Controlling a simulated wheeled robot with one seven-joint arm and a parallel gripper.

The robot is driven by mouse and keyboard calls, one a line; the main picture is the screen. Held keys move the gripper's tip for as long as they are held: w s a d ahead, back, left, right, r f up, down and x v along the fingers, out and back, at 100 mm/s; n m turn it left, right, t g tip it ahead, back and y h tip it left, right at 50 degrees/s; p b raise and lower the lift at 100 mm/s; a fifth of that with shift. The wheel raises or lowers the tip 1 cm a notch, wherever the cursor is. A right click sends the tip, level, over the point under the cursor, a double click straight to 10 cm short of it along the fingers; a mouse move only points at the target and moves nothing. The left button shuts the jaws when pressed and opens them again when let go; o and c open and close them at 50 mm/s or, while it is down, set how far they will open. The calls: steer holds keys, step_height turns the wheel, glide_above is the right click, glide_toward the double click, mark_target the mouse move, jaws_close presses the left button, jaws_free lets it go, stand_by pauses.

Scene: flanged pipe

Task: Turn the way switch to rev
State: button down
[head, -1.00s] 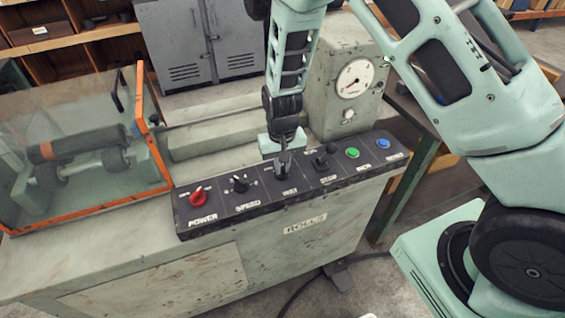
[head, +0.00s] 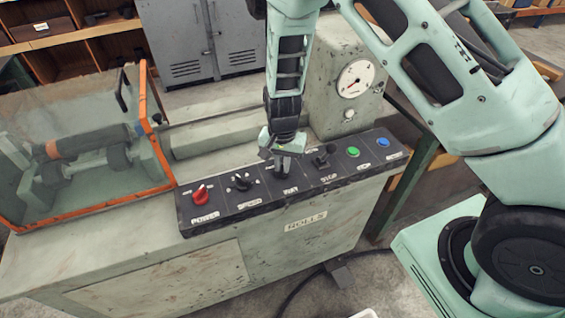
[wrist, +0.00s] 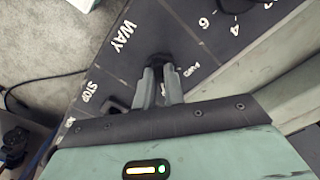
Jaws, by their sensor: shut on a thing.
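The way switch (wrist: 158,59) is a small black knob on the dark control panel (head: 228,206). In the wrist view it sits beside the white WAY label, with FWD lettering just to its right. My gripper (wrist: 160,78) points down at the panel, and its two grey fingers are shut on the knob. In the head view my gripper (head: 283,172) covers most of the switch, between the speed knob and the stop lever. The rev marking cannot be made out, and the knob's exact pointing direction is hidden by the fingers.
On the panel are a red power knob (head: 201,194), a black speed knob (head: 241,182), a black stop lever (head: 322,157), a green button (head: 353,152) and a blue button (head: 383,143). A dial gauge (head: 356,78) stands behind. An orange-framed clear guard (head: 160,140) is at left.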

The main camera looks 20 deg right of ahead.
mark_target(282, 167)
stand_by(0.3)
steer(key=c, duration=1.5)
jaws_free()
steer(key=shift+r, duration=0.1)
step_height(282, 167, up, 17)
steer(key=shift+r+b, duration=0.15)
steer(key=shift+b, duration=0.6)
